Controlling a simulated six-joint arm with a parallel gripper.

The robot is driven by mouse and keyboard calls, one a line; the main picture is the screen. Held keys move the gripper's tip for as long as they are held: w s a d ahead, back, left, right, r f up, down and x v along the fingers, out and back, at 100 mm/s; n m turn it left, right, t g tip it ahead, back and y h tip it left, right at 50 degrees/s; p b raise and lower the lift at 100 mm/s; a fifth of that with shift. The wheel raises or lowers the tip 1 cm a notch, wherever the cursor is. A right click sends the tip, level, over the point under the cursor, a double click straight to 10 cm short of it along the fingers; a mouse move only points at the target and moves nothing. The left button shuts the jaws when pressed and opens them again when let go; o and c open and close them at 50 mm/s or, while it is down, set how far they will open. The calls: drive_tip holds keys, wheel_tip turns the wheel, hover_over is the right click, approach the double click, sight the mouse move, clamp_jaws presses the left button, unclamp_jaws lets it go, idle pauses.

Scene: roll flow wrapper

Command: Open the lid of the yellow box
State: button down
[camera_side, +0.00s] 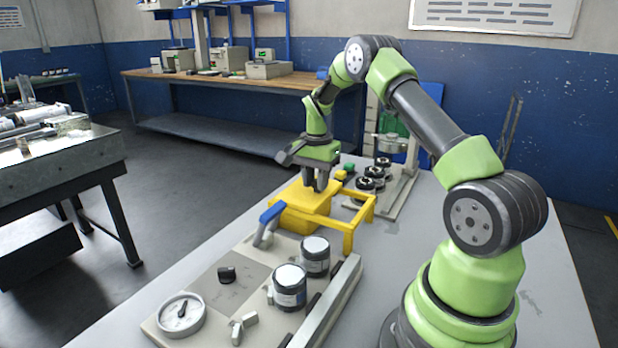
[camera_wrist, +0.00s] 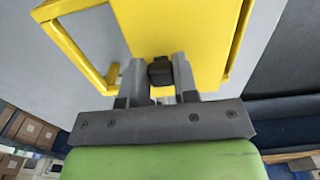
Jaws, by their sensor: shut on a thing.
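The yellow box (camera_side: 300,218) stands on the grey table at the middle of the side view. Its yellow lid (camera_wrist: 180,30) fills the upper middle of the wrist view and appears to lie flat over the box; I cannot tell whether there is a gap under it. A small black knob (camera_wrist: 160,71) sits at the lid's near edge. My gripper (camera_side: 312,187) points down over the lid, and its two fingers (camera_wrist: 159,82) are shut on the black knob, one on each side.
A yellow frame (camera_side: 368,205) juts out beside the box. In front are a panel with a blue-handled lever (camera_side: 271,212), a round gauge (camera_side: 180,314) and two dark jars with pale tops (camera_side: 289,285). Black round parts (camera_side: 374,172) stand on a plate behind the box.

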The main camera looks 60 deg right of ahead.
drive_tip(key=s, duration=0.8)
drive_tip(key=shift+d, duration=0.1)
drive_tip(key=c, duration=0.9)
unclamp_jaws()
wheel_tip(320, 180, up, 10)
